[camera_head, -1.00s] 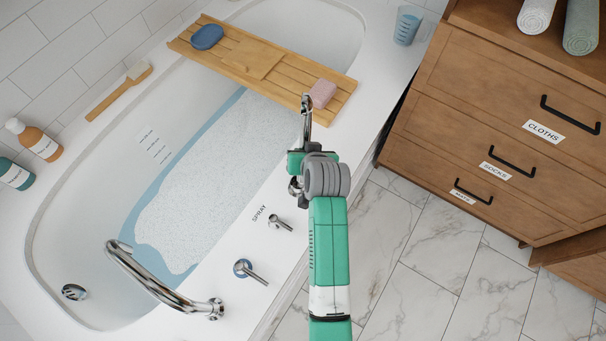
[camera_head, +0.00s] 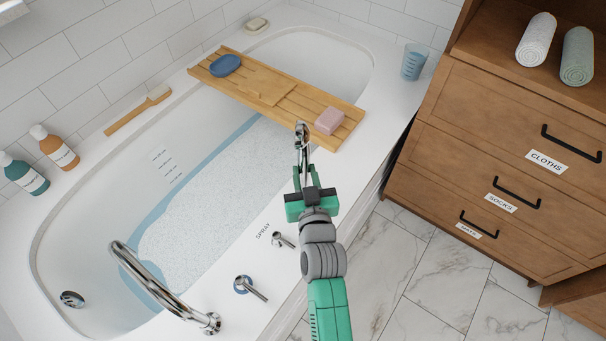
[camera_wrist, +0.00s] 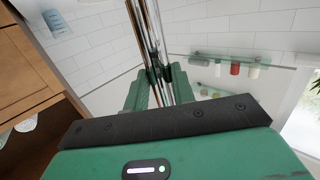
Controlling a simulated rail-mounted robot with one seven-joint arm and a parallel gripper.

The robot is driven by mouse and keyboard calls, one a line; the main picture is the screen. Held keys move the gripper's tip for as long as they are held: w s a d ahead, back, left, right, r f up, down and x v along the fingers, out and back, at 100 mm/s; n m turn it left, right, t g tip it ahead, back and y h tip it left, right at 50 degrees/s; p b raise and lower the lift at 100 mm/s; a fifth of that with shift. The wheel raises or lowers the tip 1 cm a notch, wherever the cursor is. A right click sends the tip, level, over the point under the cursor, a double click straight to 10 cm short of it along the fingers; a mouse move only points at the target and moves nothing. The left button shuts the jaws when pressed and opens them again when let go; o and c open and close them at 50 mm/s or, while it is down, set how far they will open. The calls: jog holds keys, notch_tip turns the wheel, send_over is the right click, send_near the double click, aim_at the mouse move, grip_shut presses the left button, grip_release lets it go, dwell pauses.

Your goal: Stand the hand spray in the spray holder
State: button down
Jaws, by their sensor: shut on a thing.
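The chrome hand spray (camera_head: 302,134) is held upright above the tub's near rim, its head at the top. My gripper (camera_head: 303,174) is shut on its shaft. In the wrist view, my green gripper fingers (camera_wrist: 158,88) close around the shiny spray shaft (camera_wrist: 143,25), which runs out of the top edge. The SPRAY label (camera_head: 263,231) is on the white rim, left of and below my gripper. A small chrome lever fitting (camera_head: 283,240) stands beside the label. I cannot make out the spray holder; my gripper and wrist cover part of the rim near the label.
A chrome spout (camera_head: 160,285) and a blue-ringed lever (camera_head: 250,288) stand on the near rim. A wooden bath tray (camera_head: 270,88) with a pink soap (camera_head: 329,120) lies across the tub beyond the spray. A wooden drawer unit (camera_head: 480,150) stands to the right.

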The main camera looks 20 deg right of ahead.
jog(key=shift+f+b, duration=2.55)
jog(key=shift+f, duration=0.35)
jog(key=shift+f+b, duration=2.85)
jog(key=shift+f, duration=0.2)
jog(key=c, duration=1.1)
grip_release()
jog(key=p+v, duration=0.2)
jog(key=v, duration=0.5)
jog(key=shift+s+a+r+p, duration=0.1)
jog(key=shift+s+p, duration=0.25)
